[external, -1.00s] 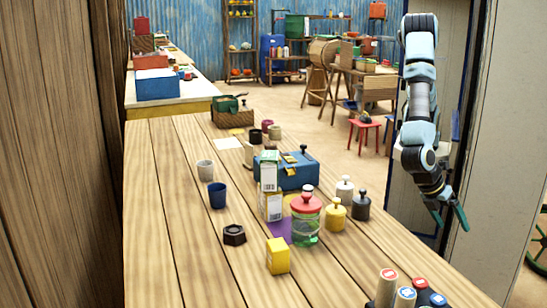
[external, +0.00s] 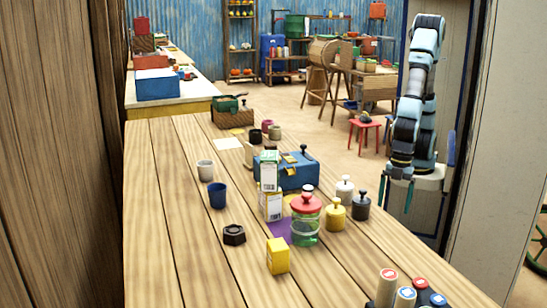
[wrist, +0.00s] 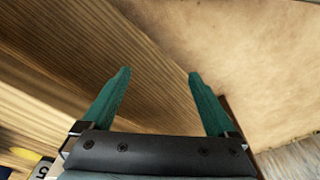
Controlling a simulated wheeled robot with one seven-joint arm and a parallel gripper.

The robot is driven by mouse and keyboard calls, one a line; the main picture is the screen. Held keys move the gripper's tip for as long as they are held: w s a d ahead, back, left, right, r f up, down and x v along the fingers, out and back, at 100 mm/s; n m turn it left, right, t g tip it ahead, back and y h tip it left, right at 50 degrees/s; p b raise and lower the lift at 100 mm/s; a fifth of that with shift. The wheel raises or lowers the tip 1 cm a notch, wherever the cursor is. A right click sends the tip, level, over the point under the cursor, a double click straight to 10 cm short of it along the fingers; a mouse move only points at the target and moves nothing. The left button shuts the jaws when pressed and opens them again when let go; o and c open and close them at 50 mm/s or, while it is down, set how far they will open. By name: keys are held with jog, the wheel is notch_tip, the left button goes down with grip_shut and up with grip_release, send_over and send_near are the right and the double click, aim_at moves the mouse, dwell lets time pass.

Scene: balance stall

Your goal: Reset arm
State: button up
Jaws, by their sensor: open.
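My gripper (external: 395,195) hangs at the right, beyond the right edge of the wooden table (external: 175,240), fingers pointing down. My arm is folded close above my base. In the wrist view my gripper (wrist: 160,75) shows two teal fingers spread wide with nothing between them. Wood planks lie to the left in that view, and a tan floor (wrist: 245,50) lies to the right.
The table holds a blue box (external: 295,178), a jar with a red lid (external: 306,222), a yellow weight (external: 335,217), a dark weight (external: 361,208), a blue cup (external: 217,195) and a yellow box (external: 278,256). A red stool (external: 365,122) stands on the floor behind.

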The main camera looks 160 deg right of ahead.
notch_tip(320, 180, up, 16)
jog(key=p, duration=1.5)
jog(key=shift+w+r, duration=0.15)
jog(key=shift+r, duration=0.1)
